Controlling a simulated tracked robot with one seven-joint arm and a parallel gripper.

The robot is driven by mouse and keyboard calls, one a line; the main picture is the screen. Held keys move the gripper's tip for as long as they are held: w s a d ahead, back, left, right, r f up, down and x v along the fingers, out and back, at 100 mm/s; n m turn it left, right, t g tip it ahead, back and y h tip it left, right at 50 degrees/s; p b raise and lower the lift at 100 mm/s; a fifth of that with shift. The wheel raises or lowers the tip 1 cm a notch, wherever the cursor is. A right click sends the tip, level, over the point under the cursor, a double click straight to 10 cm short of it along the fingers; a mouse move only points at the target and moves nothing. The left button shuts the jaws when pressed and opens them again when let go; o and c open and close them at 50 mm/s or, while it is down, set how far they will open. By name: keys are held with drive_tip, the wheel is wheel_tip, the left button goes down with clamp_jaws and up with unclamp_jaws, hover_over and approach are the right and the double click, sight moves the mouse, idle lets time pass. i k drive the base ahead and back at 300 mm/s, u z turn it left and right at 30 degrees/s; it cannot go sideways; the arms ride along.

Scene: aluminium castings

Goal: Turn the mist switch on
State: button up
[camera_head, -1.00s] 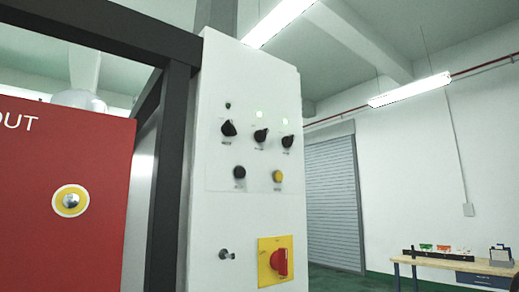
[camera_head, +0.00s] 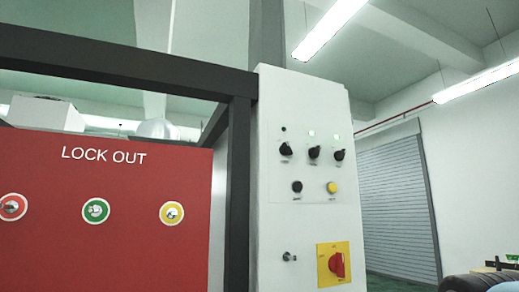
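A white control cabinet (camera_head: 285,225) stands right of centre. Its panel has a row of three black rotary switches: left (camera_head: 286,149), middle (camera_head: 314,153) and right (camera_head: 339,155). The lamp (camera_head: 283,129) above the left switch is dark. The labels are too small to read, so I cannot tell which switch is the mist switch. My gripper is not in view.
Below sit a black button (camera_head: 297,187), a yellow button (camera_head: 332,187), a small metal lock or latch (camera_head: 289,257) and a red rotary handle (camera_head: 337,264) on a yellow plate. A red lock-out board (camera_head: 110,240) and dark frame post (camera_head: 238,190) stand left of the cabinet.

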sight(285, 150)
drive_tip(key=u, duration=1.15)
drive_tip(key=i, duration=0.1)
drive_tip(key=z, duration=2.25)
drive_tip(key=k, duration=1.3)
drive_tip(key=u, duration=0.2)
drive_tip(key=i, duration=1)
drive_tip(key=u, duration=0.1)
